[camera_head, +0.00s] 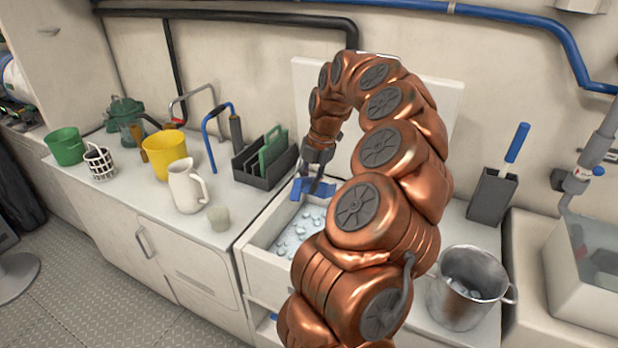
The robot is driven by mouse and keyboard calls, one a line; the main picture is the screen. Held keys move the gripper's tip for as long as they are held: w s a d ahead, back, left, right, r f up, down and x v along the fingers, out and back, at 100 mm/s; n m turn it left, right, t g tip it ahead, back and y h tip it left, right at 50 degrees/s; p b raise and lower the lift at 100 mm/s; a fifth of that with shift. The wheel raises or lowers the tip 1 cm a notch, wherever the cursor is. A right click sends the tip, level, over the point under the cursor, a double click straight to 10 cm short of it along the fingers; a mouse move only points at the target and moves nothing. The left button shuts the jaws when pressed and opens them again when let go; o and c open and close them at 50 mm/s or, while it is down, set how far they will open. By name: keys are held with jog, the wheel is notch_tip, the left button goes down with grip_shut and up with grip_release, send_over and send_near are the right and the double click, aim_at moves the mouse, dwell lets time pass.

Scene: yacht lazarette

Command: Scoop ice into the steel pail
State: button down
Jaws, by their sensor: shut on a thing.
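The steel pail (452,308) stands upright on the counter at the right, with pale ice-like lumps showing inside it. The ice bin (252,266) is a white open box set in the counter, with a raised pale lid behind it. Loose ice (290,237) lies in the bin. My gripper (318,180) is above the far part of the bin and shut on a blue tool (299,190), likely the scoop. My copper arm hides the right part of the bin and some of the tool, so I cannot tell whether it carries ice.
A grey holder (492,197) with a blue-handled tool (517,143) stands behind the pail.

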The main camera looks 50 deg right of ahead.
jog(key=shift+s+d+f+b+x, duration=0.3)
jog(key=shift+s+d+b+x, duration=0.85)
jog(key=shift+x, duration=3.8)
jog(key=shift+s+d+f+b+x, duration=0.25)
jog(key=shift+d+b+x, duration=1)
jog(key=shift+x, duration=3.7)
jog(key=shift+w+a+r+p, duration=0.15)
jog(key=shift+r+p, duration=1.1)
jog(key=shift+r, duration=3)
jog(key=shift+s+a+r+p, duration=0.2)
jog(key=shift+r+p, duration=1.1)
jog(key=shift+r, duration=2.95)
jog(key=shift+w+a+r+p, duration=0.2)
jog(key=shift+r+p, duration=1.05)
jog(key=shift+r, duration=3)
